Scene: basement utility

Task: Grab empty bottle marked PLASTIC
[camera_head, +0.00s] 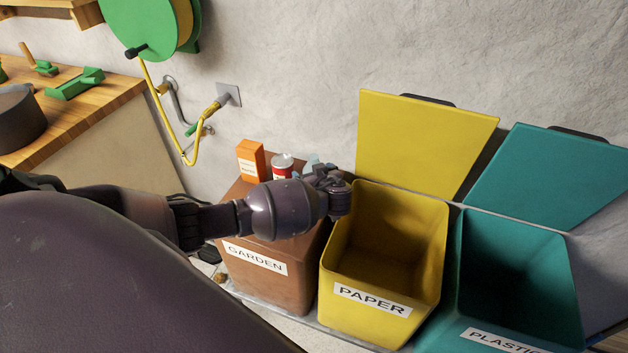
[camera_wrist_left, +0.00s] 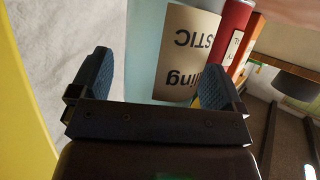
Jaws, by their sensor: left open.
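The pale blue bottle (camera_wrist_left: 143,50) fills the middle of the left wrist view. Its tan label (camera_wrist_left: 187,52) shows upside down, with "STIC" readable. In the head view only a pale blue bit of it (camera_head: 311,161) shows behind my left gripper (camera_head: 330,180), on top of the brown GARDEN bin (camera_head: 262,265). In the wrist view my left gripper (camera_wrist_left: 158,65) is open, with one finger on each side of the bottle. A gap shows on the left side; I cannot tell whether the right finger touches the bottle. My right gripper is not in view.
A red can (camera_head: 282,166) and an orange box (camera_head: 250,160) stand close beside the bottle. The open yellow PAPER bin (camera_head: 428,260) is right of my gripper, then the open teal PLASTIC bin (camera_head: 545,250). A wooden workbench (camera_head: 100,108) and hose reel (camera_head: 140,22) are at left.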

